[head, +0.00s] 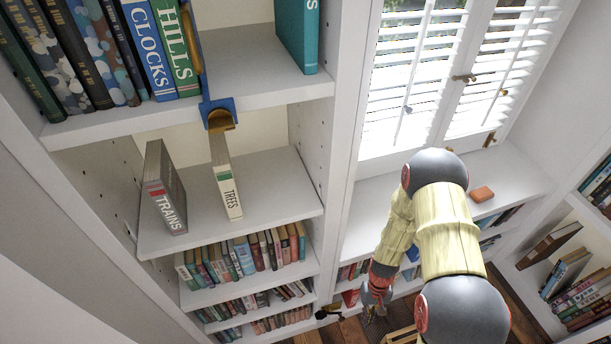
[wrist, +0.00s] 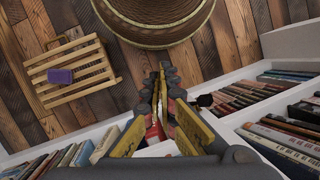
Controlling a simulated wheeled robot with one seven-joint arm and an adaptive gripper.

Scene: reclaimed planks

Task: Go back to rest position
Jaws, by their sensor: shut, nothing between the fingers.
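My gripper (head: 374,297) hangs at the end of my arm, low in front of the shelves under the window in the head view. In the wrist view my gripper (wrist: 162,72) points down toward the plank floor (wrist: 215,60). Its fingers are together with nothing between them. It is apart from the books and shelves around it, as far as I can see.
The TRAINS book (head: 164,190) and TREES book (head: 226,178) stand on a middle shelf. A blue bookend (head: 217,108) is above them. A slatted wooden crate (wrist: 70,72) with a purple object (wrist: 60,76) and a round woven basket (wrist: 150,38) are on the floor.

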